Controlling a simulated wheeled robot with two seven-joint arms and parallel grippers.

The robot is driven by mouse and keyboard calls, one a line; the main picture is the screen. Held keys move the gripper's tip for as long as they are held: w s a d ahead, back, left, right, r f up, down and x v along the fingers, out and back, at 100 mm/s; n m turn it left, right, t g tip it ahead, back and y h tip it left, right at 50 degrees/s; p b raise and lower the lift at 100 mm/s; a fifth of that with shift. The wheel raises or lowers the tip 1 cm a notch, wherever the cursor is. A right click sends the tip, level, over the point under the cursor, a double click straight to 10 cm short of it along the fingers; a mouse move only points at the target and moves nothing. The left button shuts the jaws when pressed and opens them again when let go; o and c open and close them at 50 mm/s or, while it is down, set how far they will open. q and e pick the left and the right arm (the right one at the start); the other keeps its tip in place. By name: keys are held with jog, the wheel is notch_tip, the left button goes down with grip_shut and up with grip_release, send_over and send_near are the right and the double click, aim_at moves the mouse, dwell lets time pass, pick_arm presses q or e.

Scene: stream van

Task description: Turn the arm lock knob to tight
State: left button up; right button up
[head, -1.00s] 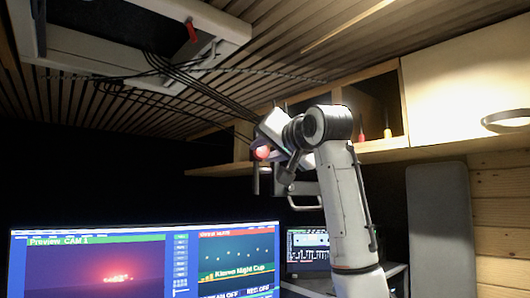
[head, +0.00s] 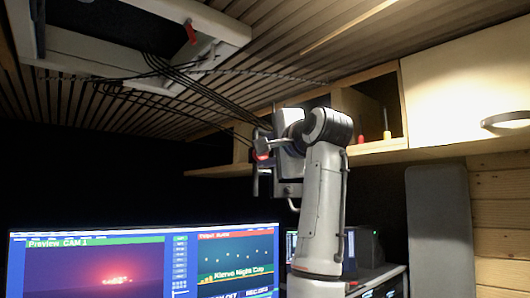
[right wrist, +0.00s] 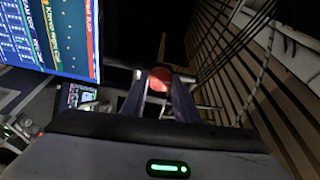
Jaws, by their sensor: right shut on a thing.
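The red arm lock knob (right wrist: 160,79) shows between the two fingers of my right gripper (right wrist: 162,84) in the right wrist view. The gripper is shut on it. In the head view only a small red part of the knob (head: 262,156) shows, at the far left end of my right arm; the rest is hidden behind the gripper. I cannot read any mark of how tight the knob is. My left gripper is not in view.
A large monitor (head: 140,262) stands at lower left, below the knob. Black cables (head: 200,88) hang from the white ceiling frame (head: 130,75). An open shelf (head: 375,110) and a white cupboard (head: 465,75) are close at right.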

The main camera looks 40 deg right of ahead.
jog(key=shift+m, duration=0.6)
jog(key=o, duration=1.1)
jog(key=shift+c, duration=0.2)
jog(key=b+v, duration=0.3)
jog(key=v, duration=0.7)
jog(key=shift+s, duration=0.2)
